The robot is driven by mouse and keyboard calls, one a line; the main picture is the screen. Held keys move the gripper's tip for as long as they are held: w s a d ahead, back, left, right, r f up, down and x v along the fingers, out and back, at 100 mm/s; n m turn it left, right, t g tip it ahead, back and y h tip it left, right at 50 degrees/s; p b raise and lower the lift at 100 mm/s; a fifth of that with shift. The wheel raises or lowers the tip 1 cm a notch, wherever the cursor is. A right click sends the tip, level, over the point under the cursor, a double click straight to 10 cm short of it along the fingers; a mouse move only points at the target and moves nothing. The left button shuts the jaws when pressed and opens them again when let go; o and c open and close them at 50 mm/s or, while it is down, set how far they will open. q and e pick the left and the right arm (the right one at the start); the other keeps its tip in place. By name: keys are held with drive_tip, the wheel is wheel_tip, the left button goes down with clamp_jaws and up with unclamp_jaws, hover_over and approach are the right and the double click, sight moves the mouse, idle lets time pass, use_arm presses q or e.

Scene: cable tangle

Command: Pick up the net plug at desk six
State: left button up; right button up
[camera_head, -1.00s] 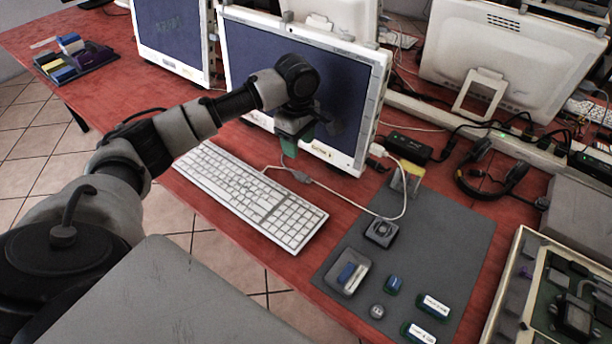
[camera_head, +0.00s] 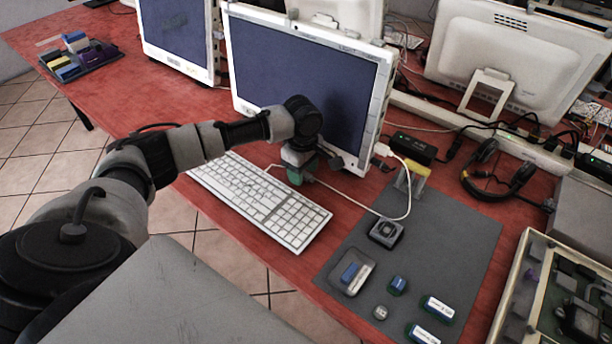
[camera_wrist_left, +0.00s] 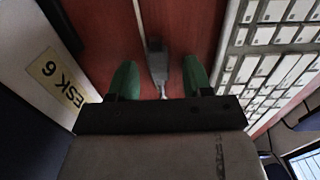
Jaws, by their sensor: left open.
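My left gripper (camera_head: 297,177) is low over the red desk, between the white keyboard and the foot of the monitor. In the left wrist view its two green fingers (camera_wrist_left: 160,80) are apart. A grey plug (camera_wrist_left: 158,66) on a thin cable lies in line with the gap between them. I cannot tell whether the fingers touch it. In the head view the gripper hides the plug, and a pale cable runs from there to the right. A yellow label (camera_wrist_left: 60,80) reading "ESK 6" shows beside it in the wrist view. My right gripper is not in view.
The keyboard (camera_head: 262,203) lies just in front of the gripper, and the monitor (camera_head: 305,78) stands close behind. A grey mat (camera_head: 440,245) with small modules is to the right. A headset (camera_head: 493,170) and a parts tray (camera_head: 510,285) lie farther right.

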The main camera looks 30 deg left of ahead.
use_arm(q)
clamp_jaws()
drive_tip(key=shift+r, duration=0.5)
drive_tip(key=r, duration=0.3)
drive_tip(key=shift+s+d+r+p, duration=0.15)
drive_tip(key=shift+d+r+p, duration=0.05)
drive_tip(key=shift+r+p, duration=0.1)
drive_tip(key=s+d+r+p, duration=0.1)
drive_tip(key=s+d+r, duration=0.5)
drive_tip(key=s+d, duration=0.1)
drive_tip(key=shift+s+d+r, duration=0.25)
drive_tip(key=shift+s+d, duration=0.1)
drive_tip(key=shift+s, duration=0.2)
